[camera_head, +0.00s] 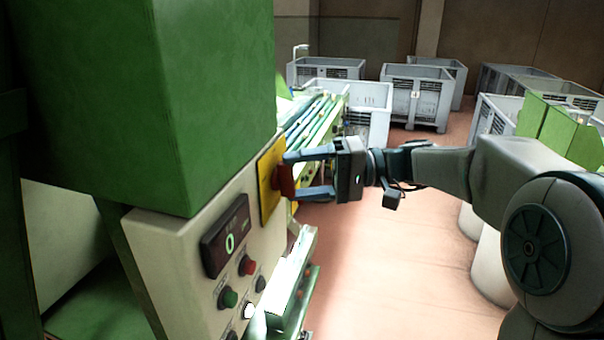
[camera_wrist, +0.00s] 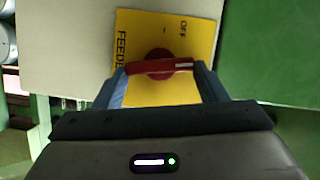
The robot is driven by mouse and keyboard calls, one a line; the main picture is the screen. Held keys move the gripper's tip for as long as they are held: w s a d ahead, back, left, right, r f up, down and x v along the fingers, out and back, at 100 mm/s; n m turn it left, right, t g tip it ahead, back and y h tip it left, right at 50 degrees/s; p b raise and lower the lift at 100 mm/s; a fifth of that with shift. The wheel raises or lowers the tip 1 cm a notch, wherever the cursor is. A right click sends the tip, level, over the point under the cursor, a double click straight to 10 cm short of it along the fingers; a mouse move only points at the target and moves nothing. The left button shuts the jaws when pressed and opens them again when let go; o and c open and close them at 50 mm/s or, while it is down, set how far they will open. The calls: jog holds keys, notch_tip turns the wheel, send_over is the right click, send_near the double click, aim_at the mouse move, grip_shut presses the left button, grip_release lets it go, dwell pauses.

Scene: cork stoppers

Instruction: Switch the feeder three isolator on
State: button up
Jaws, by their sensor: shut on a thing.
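The isolator is a red rotary handle (camera_head: 286,181) on a yellow plate (camera_head: 268,192) on the side of the cream control box. In the wrist view the red handle (camera_wrist: 158,67) lies crosswise on the yellow plate (camera_wrist: 150,25), with a white mark near its right end. The plate reads "OFF" at upper right and "FEEDE" down its left edge; the rest of the lettering is hidden. My gripper (camera_head: 292,175) is shut on the handle, one finger at each end, as the wrist view (camera_wrist: 160,72) also shows.
A dark display (camera_head: 226,236) reading 0, a red button (camera_head: 247,265) and a green button (camera_head: 228,297) sit beside the plate. A green housing (camera_head: 210,100) overhangs the box. A green conveyor (camera_head: 312,125) lies behind. Grey crates (camera_head: 415,97) stand farther back. The floor at right is partly clear.

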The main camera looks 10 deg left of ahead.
jog(key=shift+f+m+y, duration=0.1)
jog(key=shift+m+y, duration=0.4)
jog(key=shift+m, duration=0.6)
jog(key=o, duration=1)
jog(key=b+v, duration=0.2)
jog(key=v, duration=1.2)
jog(key=shift+w+f, duration=0.1)
jog(key=shift+w, duration=0.05)
